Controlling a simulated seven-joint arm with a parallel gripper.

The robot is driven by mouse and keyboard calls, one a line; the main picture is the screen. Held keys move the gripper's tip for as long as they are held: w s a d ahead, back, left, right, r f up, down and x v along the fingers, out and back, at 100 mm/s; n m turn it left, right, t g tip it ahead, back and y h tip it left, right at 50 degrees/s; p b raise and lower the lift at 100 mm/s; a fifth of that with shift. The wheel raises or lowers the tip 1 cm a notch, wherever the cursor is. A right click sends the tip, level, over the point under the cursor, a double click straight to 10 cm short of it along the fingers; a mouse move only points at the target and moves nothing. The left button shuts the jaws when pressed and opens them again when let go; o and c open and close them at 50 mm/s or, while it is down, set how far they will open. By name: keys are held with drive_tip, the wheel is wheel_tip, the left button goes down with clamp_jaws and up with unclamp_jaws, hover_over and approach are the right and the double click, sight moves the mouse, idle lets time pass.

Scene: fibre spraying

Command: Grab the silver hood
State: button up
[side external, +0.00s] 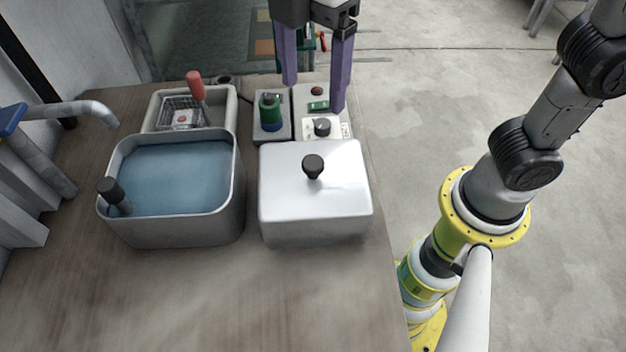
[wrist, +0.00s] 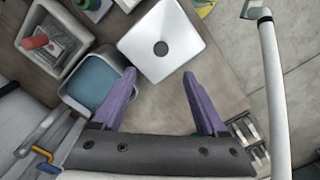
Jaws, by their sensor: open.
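The silver hood (side external: 315,192) is a box-like metal cover with a black knob (side external: 313,166) on top. It sits on the wooden table, just right of the water basin. In the wrist view the silver hood (wrist: 183,36) shows from above, with its round dark knob (wrist: 161,48) in the middle. My gripper (side external: 313,98) has two purple fingers pointing down, spread apart and empty. In the side view it appears above and behind the hood, apart from it. In the wrist view my gripper (wrist: 160,75) has its fingertips short of the hood.
A grey basin (side external: 243,190) of blue water with a dark-handled thing stands left of the hood. The table front (side external: 230,300) is clear.

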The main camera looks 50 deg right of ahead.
sight(312, 162)
wheel_tip(312, 162, down, 14)
drive_tip(key=shift+s+a+r, duration=0.1)
drive_tip(key=shift+s, duration=0.05)
clamp_jaws()
idle(0.8)
drive_tip(key=shift+r, duration=0.1)
idle(0.9)
